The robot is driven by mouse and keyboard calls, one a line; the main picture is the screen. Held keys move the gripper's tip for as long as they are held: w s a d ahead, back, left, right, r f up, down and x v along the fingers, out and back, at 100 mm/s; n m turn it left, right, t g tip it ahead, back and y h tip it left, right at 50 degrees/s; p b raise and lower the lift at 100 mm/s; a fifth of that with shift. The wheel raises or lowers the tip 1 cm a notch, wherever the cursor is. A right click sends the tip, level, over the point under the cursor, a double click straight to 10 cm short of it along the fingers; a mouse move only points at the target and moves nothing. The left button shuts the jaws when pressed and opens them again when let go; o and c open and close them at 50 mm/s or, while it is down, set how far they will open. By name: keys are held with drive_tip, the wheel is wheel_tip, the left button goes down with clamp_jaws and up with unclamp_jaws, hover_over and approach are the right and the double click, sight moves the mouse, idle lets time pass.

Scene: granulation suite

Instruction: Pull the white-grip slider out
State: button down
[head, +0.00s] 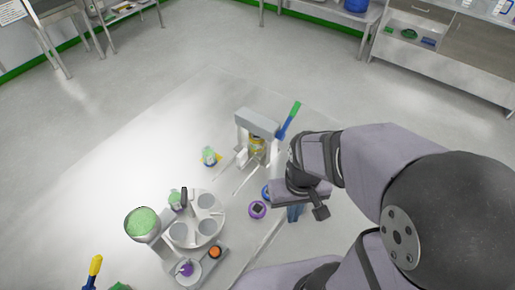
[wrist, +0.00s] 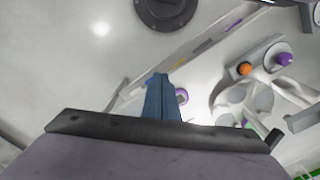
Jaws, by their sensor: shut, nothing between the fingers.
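I cannot clearly pick out a white-grip slider in either view. A long pale rail (wrist: 140,90) with small coloured patches runs diagonally in the wrist view. It also shows in the head view (head: 262,243), left of and below my gripper. My gripper (head: 294,214) has blue fingers, shut and empty, pointing down over the table right of the purple knob (head: 257,210). In the wrist view the fingers (wrist: 160,92) are together in front of the rail. My wrist and arm hide part of the table on the right.
A grey press-like stand (head: 257,124) with a green-tipped blue lever (head: 289,120) stands behind my gripper. A round white dial (head: 197,218), a cup of green granules (head: 143,222) and an orange knob (head: 215,252) are to the left.

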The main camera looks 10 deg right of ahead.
drive_tip(key=c, duration=2.5)
unclamp_jaws()
drive_tip(key=o, duration=0.5)
drive_tip(key=shift+o, duration=1.2)
drive_tip(key=shift+w, duration=0.3)
drive_tip(key=m+b, duration=0.1)
drive_tip(key=m, duration=0.8)
hover_over(242, 153)
drive_tip(key=shift+s+d+f, duration=0.2)
drive_tip(key=shift+f, duration=0.6)
drive_tip(key=shift+w+a+f, duration=0.15)
drive_tip(key=shift+w+a, duration=0.05)
drive_tip(key=shift+w, duration=0.15)
drive_tip(key=shift+f, duration=0.1)
drive_tip(key=shift+f+p, duration=1.1)
drive_tip(key=shift+f, duration=2.45)
